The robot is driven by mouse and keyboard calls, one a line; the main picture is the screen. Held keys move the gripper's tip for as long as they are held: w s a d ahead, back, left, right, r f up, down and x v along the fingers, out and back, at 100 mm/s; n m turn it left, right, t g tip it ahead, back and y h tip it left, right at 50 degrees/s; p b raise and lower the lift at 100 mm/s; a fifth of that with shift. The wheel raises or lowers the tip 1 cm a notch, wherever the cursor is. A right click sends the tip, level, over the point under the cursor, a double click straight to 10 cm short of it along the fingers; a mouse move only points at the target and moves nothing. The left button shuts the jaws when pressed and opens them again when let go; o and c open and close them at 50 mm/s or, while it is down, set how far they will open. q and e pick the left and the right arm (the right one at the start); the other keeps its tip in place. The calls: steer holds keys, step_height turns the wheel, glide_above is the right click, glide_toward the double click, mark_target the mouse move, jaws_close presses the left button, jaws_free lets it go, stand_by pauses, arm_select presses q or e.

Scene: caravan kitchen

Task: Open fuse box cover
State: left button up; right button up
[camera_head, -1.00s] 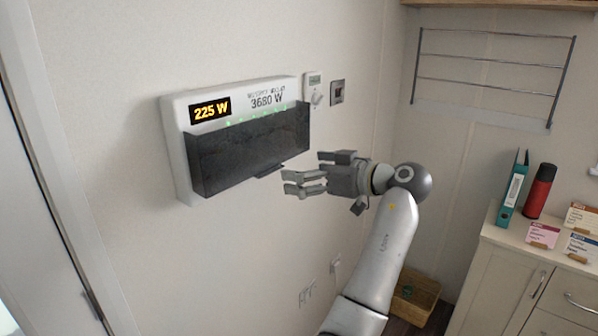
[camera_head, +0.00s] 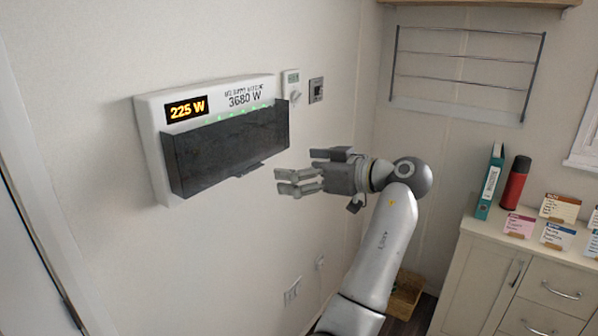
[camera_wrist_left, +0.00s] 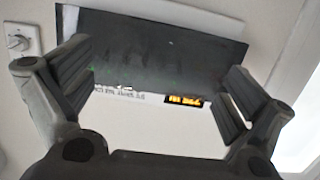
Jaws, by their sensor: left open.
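The fuse box (camera_head: 152,130) is a white case on the left wall, with an orange "225 W" display and green lights. Its dark tinted cover (camera_head: 225,145) spans the lower front, with a small tab (camera_head: 249,169) at its bottom edge. My left gripper (camera_head: 297,170) is open and empty, just right of the tab and apart from it, with its fingers pointing left. In the left wrist view the cover (camera_wrist_left: 150,45) lies beyond the spread fingers (camera_wrist_left: 158,85), with the display (camera_wrist_left: 183,100) below it. My right gripper is not in view.
A thermostat (camera_head: 291,85) and a switch (camera_head: 316,90) are on the wall right of the box. A wire rack (camera_head: 465,75) hangs behind. A cabinet (camera_head: 480,270) at right holds a teal binder (camera_head: 489,182), a red flask (camera_head: 515,183) and cards.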

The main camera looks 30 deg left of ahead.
arm_select(q)
step_height(320, 180, up, 10)
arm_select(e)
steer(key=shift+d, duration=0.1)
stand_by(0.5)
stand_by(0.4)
